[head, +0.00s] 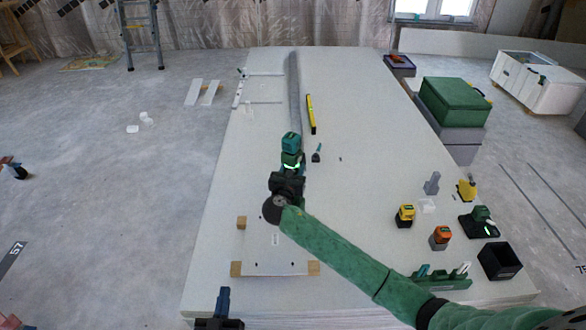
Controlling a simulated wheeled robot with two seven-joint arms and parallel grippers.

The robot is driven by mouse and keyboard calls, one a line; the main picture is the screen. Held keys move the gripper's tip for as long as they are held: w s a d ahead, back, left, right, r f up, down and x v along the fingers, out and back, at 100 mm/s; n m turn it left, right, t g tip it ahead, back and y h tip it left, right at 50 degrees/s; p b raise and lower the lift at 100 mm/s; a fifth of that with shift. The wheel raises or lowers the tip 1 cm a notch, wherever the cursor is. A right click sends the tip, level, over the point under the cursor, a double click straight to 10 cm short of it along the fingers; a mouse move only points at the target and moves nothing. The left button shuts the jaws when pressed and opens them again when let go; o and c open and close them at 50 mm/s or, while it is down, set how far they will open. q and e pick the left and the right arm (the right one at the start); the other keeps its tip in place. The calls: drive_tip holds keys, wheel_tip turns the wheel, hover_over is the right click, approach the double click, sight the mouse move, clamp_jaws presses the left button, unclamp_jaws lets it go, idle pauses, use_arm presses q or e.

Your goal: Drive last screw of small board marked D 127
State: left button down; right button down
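The small white board (268,262) lies near the front of the large panel, with wooden blocks at its corners. A small pale label (276,240) sits on it, too small to read. Dark dots show on the board; I cannot tell which hold screws. My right arm comes in from the lower right over the board's right edge. My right gripper (290,178) appears shut on a teal and black screwdriver (291,143); my wrist hides its fingers and the tool's tip. My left gripper (221,303) is at the bottom edge, left of the board, its opening unclear.
The large pale panel (370,200) fills the middle. On its right stand a yellow tool (405,215), an orange tool (440,236), a charger (479,222), a black bin (499,261) and a green rack (443,278). A yellow level (311,114) lies farther back.

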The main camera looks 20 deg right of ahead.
drive_tip(key=shift+r+p, duration=0.15)
drive_tip(key=shift+p, duration=0.35)
drive_tip(key=shift+f+p, duration=0.3)
idle(0.4)
drive_tip(key=shift+s+f, duration=0.1)
drive_tip(key=shift+f, duration=0.75)
idle(2.5)
drive_tip(key=shift+r, duration=0.1)
idle(0.7)
drive_tip(key=shift+r+p, duration=2.3)
drive_tip(key=shift+p, duration=0.3)
